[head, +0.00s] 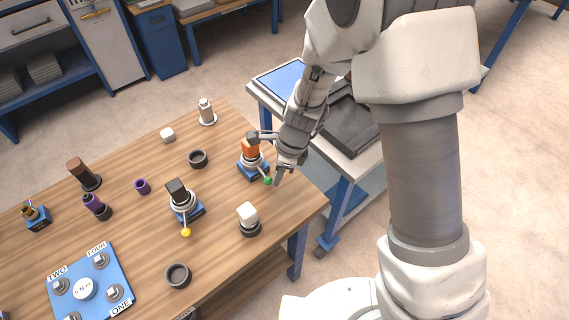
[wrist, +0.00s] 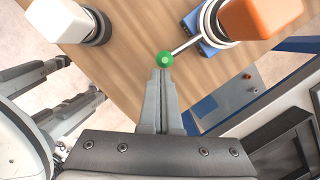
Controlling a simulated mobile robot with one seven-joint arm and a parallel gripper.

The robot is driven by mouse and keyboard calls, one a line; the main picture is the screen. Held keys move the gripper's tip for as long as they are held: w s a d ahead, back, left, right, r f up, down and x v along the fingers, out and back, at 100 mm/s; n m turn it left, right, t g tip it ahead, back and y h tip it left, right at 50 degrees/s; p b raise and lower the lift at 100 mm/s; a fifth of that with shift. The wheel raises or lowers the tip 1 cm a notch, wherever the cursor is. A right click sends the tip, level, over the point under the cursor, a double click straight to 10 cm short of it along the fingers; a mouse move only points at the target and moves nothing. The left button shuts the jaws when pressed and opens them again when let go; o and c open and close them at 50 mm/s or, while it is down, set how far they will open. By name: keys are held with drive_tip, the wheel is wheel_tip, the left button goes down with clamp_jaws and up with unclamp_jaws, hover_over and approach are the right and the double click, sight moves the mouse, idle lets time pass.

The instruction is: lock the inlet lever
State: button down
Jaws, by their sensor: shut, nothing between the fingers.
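A lever with a green ball knob (head: 267,181) sticks out from a blue-based unit with an orange block (head: 250,150) near the table's right edge. The green knob (wrist: 164,59) and its thin rod also show in the wrist view, with the orange block (wrist: 258,18) at upper right. My gripper (head: 278,181) is shut and empty, its fingertips (wrist: 162,72) right at the green knob. I cannot tell whether they touch it. A second lever with a yellow knob (head: 186,232) belongs to a unit with a black block (head: 177,190). No label shows which lever is the inlet.
A white-topped black-based piece (head: 248,217) stands near the front edge and also shows in the wrist view (wrist: 60,20). Black rings (head: 198,158), a blue numbered board (head: 112,270) and other small parts occupy the wooden table. A cart (head: 345,150) stands to the right.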

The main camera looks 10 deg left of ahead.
drive_tip(key=shift+s+a+r+m+t+p, duration=0.15)
drive_tip(key=shift+s+a+m+t+p, duration=0.15)
drive_tip(key=shift+s+a+m+p, duration=0.7)
drive_tip(key=shift+w+d+m+b, duration=0.15)
drive_tip(key=shift+m+b, duration=0.15)
drive_tip(key=shift+b, duration=0.05)
drive_tip(key=shift+w, duration=0.15)
drive_tip(key=shift+w+p, duration=0.35)
drive_tip(key=shift+w, duration=0.3)
